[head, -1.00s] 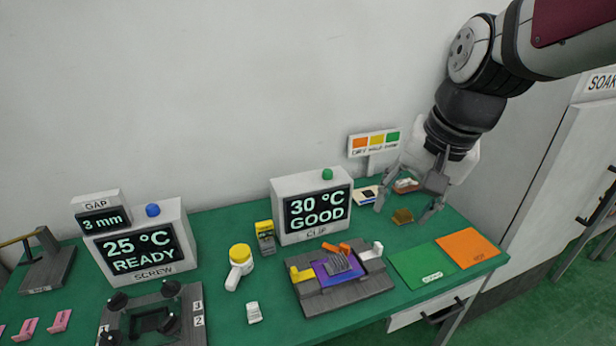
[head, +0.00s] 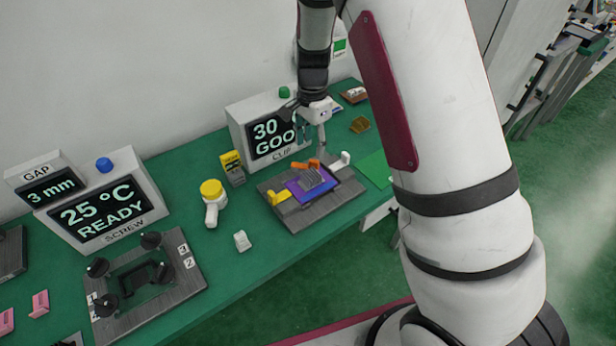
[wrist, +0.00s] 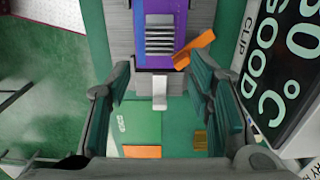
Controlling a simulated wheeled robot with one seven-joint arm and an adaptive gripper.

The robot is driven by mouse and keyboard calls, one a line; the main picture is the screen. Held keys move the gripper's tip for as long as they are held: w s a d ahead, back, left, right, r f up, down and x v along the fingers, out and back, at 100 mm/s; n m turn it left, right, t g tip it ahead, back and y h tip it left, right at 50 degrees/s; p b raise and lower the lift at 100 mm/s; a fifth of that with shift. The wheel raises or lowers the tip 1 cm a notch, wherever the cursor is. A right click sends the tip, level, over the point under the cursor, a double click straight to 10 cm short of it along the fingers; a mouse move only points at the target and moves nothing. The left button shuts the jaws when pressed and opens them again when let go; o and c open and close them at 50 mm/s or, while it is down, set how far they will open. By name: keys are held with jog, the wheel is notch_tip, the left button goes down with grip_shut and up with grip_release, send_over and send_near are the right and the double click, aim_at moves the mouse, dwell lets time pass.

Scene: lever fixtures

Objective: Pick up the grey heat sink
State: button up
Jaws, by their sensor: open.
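The grey heat sink (head: 312,178) is a small finned block on a purple board (head: 326,187) in the clip fixture (head: 300,212). In the wrist view the heat sink (wrist: 160,36) shows at the top middle, with its fins seen from above. An orange lever (wrist: 194,48) lies beside it. My gripper (head: 314,140) is open and empty, above and behind the fixture's right part in the head view. In the wrist view my gripper (wrist: 163,108) has its fingers spread either side of the white clip (wrist: 160,92), with the heat sink ahead of them.
The CLIP display (head: 268,130) stands close behind the fixture. A yellow clip (head: 279,197) is at the fixture's left end. A green pad (head: 376,168) lies right of the fixture.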

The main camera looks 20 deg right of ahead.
aim_at(311, 174)
notch_tip(311, 174, down, 13)
jog(key=shift+a+r+p, duration=0.1)
jog(key=shift+r+p, duration=0.05)
jog(key=shift+p, duration=0.75)
jog(key=c, duration=1)
